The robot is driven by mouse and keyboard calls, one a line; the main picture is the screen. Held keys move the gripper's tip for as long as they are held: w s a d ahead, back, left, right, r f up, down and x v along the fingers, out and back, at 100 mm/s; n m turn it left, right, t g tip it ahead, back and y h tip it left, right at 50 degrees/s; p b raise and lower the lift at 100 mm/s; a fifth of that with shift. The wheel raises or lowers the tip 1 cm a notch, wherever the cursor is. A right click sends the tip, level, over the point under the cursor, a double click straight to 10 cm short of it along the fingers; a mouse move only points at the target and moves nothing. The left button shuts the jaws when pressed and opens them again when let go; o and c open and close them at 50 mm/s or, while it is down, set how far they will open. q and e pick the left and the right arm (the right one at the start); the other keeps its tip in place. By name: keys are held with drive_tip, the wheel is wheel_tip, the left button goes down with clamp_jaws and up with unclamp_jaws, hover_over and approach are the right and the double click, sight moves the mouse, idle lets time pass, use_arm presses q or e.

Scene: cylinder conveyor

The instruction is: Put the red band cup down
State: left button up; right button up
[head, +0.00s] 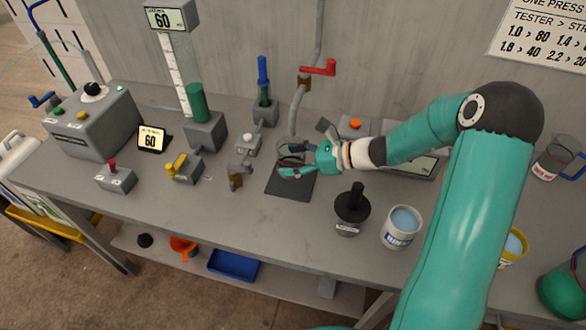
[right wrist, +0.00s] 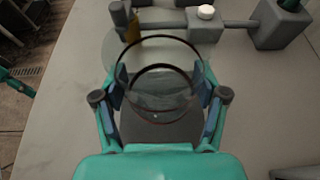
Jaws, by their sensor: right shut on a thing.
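My right gripper (head: 289,160) reaches over the dark square mat (head: 290,188) in the middle of the bench. In the right wrist view, the gripper (right wrist: 162,105) is shut on a clear cup (right wrist: 158,82), its fingers on both sides of the wall. The cup has a dark round rim and a thin reddish line low down, which fits the red band cup. In the head view the cup (head: 290,146) is mostly hidden by the gripper. I cannot tell whether its base touches the mat.
A valve with a red handle (head: 318,68) and pipe stands behind the mat. A black-lidded pot (head: 350,208) and a white tub (head: 402,226) stand to the right. Bare bench lies in front of the mat.

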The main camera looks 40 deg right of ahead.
drive_tip(key=shift+f, duration=1.8)
drive_tip(key=shift+f, duration=0.2)
drive_tip(key=o, duration=1.7)
